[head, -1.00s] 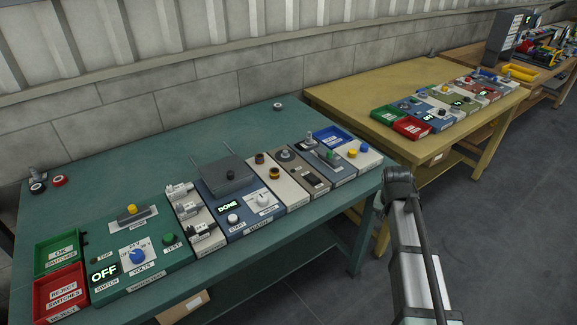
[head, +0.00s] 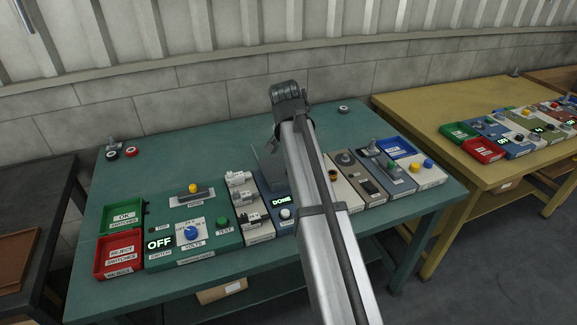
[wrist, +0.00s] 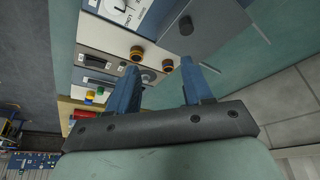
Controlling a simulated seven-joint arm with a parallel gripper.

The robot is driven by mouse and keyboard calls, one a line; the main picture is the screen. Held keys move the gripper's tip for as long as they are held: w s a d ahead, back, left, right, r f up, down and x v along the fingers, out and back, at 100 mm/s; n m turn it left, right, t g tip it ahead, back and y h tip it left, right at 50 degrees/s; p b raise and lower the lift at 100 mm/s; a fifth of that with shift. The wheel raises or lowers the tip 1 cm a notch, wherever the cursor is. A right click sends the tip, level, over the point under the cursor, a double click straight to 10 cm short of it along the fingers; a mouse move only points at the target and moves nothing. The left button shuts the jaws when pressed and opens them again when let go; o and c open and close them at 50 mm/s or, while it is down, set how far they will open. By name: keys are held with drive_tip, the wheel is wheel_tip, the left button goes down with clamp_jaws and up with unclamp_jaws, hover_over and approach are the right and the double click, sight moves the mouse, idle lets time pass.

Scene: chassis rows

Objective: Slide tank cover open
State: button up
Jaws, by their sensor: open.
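The tank cover (wrist: 215,22) is a flat grey plate with a dark round knob (wrist: 186,25), at the top of the wrist view on a blue panel. In the head view my arm hides most of it; a grey piece of the cover (head: 268,165) shows left of the arm. My gripper (wrist: 159,66) is open and empty, its two blue fingers apart. In the wrist view the knob lies beyond the fingertips, not between them. The fingers cannot be made out clearly in the head view.
Yellow-ringed knobs (wrist: 137,53) sit beside the blue panel.

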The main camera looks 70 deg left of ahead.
drive_tip(key=s+a+r, duration=0.2)
drive_tip(key=s, duration=0.3)
drive_tip(key=x, duration=1.3)
drive_tip(key=shift+w+a+f, duration=0.15)
drive_tip(key=shift+w+f, duration=0.05)
drive_tip(key=shift+w, duration=0.1)
clamp_jaws()
